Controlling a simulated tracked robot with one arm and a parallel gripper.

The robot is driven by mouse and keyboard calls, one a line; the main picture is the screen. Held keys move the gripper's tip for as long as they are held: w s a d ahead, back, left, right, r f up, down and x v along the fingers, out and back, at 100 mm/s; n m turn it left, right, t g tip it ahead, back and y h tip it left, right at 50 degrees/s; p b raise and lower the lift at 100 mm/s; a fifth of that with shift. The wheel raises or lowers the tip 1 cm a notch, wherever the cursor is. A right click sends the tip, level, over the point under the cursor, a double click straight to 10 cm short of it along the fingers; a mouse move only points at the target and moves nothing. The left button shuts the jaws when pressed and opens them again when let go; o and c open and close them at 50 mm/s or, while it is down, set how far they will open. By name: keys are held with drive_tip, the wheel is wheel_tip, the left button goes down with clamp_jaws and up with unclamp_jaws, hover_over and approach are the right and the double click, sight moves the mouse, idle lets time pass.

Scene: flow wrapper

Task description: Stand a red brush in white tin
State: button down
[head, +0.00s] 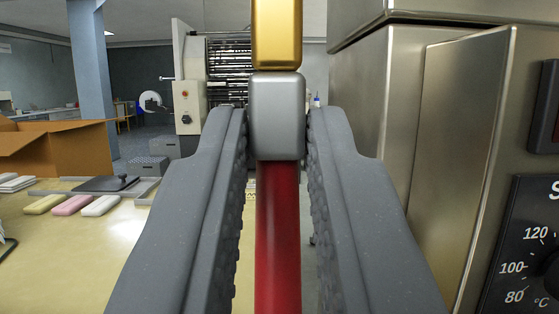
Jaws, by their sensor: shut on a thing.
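My gripper (277,135) fills the middle of the head view, with a grey padded finger on each side. It is shut on the red brush (278,235). The brush is upright in the picture, with a red handle below, a silver ferrule (277,110) between the fingertips and a golden top part (277,35) cut off by the upper edge. The lower end of the handle is out of the picture. No white tin can be made out in this view.
A steel machine (455,120) with a temperature dial (533,262) stands close on the right. A tan table (90,255) lies at the left with pink (73,205) and white bars and an open cardboard box (60,145). Another machine (190,90) stands behind.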

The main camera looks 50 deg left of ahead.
sight(278, 300)
drive_tip(key=shift+f+b, duration=0.75)
drive_tip(key=shift+f, duration=2.05)
drive_tip(key=c, duration=1.3)
unclamp_jaws()
drive_tip(key=p+v, duration=0.1)
drive_tip(key=v, duration=0.6)
drive_tip(key=shift+d+f, duration=0.15)
drive_tip(key=shift+d, duration=0.05)
drive_tip(key=shift+s, duration=0.1)
